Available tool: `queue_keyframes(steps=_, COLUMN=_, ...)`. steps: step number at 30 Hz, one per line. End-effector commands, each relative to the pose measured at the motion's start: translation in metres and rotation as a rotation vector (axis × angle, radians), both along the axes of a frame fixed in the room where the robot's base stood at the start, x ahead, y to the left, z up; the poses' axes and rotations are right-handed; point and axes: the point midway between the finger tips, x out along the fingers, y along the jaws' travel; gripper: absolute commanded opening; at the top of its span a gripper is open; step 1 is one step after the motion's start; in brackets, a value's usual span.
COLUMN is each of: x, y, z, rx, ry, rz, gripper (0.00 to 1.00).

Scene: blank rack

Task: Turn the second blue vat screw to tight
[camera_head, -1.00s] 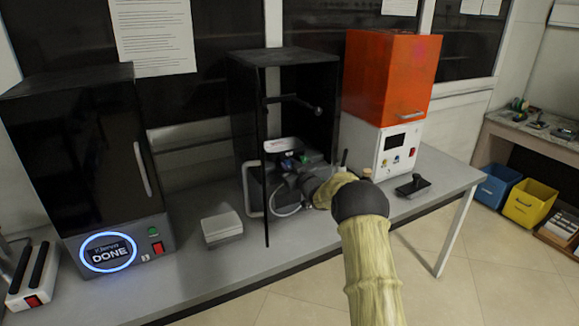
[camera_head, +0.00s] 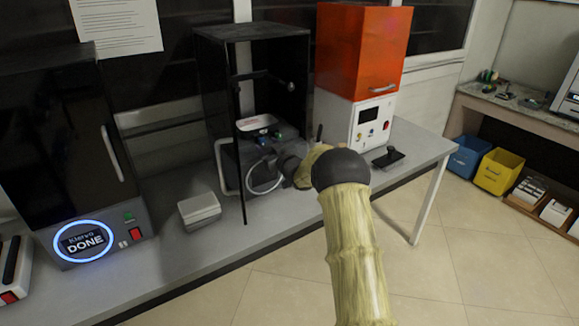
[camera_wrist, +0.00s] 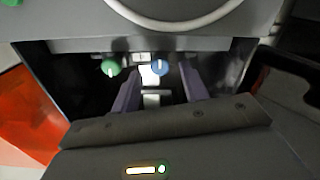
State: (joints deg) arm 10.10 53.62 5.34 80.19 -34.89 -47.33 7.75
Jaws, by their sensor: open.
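In the wrist view a blue vat screw (camera_wrist: 160,67) with a pale mark line on its face shows between the fingertips of my gripper (camera_wrist: 158,76). The fingers are open, one on each side of the screw; I cannot tell whether they touch it. A green screw (camera_wrist: 110,67) sits to its left, outside the fingers. In the head view my gripper (camera_head: 265,163) reaches to the open black printer (camera_head: 255,32), mostly hidden by my arm. A small patch of blue (camera_head: 275,134) shows by the pale tray there. I cannot make out another blue screw.
A black machine (camera_head: 62,160) with a lit DONE ring stands left. A small grey box (camera_head: 199,209) lies on the bench. An orange-topped machine (camera_head: 360,48) and a black handled tool (camera_head: 388,158) are to the right. The bench front between them is clear.

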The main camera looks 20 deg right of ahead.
Motion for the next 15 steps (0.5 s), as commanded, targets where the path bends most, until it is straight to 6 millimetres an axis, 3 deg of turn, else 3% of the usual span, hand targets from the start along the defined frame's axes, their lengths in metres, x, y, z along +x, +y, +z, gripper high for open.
queue_keyframes(steps=15, x=-0.071, y=-0.024, z=-0.001, rx=-0.001, ry=0.002, rz=-0.003, gripper=0.44)
